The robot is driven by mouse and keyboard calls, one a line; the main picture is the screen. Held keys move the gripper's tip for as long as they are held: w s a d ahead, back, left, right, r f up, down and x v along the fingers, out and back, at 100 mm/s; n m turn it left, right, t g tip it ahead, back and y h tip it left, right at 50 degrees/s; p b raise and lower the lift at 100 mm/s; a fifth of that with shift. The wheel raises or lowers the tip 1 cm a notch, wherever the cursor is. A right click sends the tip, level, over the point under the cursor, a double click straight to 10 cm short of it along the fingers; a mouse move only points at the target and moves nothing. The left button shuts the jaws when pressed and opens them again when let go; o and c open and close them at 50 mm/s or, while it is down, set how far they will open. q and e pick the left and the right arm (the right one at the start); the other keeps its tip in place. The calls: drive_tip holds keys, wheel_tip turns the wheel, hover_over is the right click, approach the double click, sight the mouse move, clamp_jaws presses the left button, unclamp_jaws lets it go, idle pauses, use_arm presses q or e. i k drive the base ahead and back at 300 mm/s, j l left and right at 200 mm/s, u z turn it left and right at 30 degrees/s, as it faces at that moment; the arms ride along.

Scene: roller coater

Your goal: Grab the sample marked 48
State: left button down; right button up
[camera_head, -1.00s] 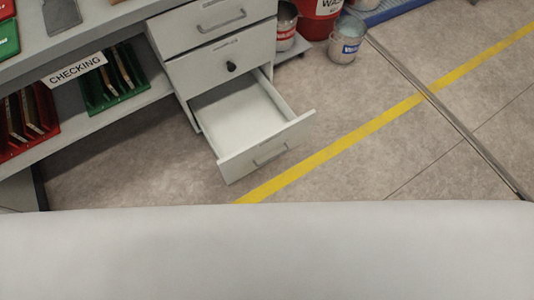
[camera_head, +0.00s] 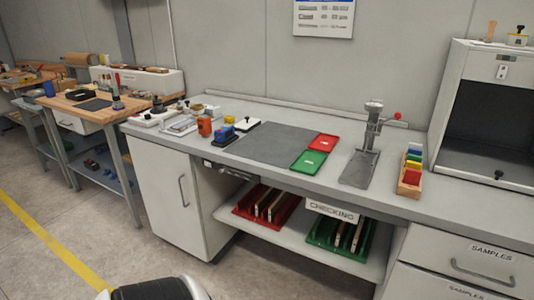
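No sample with a readable 48 shows. Upright sample panels stand in a red rack (camera_head: 245,210) and in a green rack (camera_head: 318,240) on the shelf under the bench. Their markings are too small to read. A red tray (camera_head: 323,142) and a green tray (camera_head: 309,161) lie on the bench top. A drawer labelled SAMPLES (camera_head: 470,266) is at the lower right; its front looks shut. Neither of my grippers is in view.
The grey bench (camera_head: 240,176) runs across the view. A stand-mounted tool (camera_head: 366,150), a wooden block holder with coloured pieces (camera_head: 411,175) and a grey cabinet (camera_head: 490,110) are on it. A CHECKING sign (camera_head: 331,211) hangs at the shelf.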

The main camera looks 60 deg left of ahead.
sight(181, 126)
drive_tip(key=j+u, duration=0.1)
drive_tip(key=u, duration=2.35)
